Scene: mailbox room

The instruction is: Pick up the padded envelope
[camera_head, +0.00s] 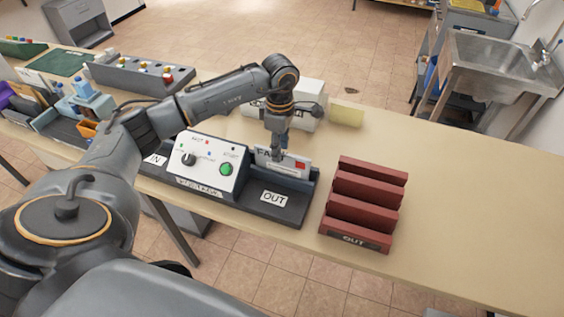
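My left gripper (278,155) points down over the OUT end of a dark machine (265,207). It is at the top of a white, flat, upright piece (297,166) with a red patch and dark lettering. The fingers are too small and overlapped to tell whether they are open or shut on it. A pale yellow piece (347,112), which may be the padded envelope, is on the table behind the machine, apart from the gripper. I cannot tell for sure which piece is the padded envelope. My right gripper is not in view.
A red slotted OUT rack (357,239) stands right of the machine. The machine's white control box (209,165) has a green button. A white device (308,92) stands behind my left wrist. Bins and a grey tray (140,76) are at left. The table's right side is clear.

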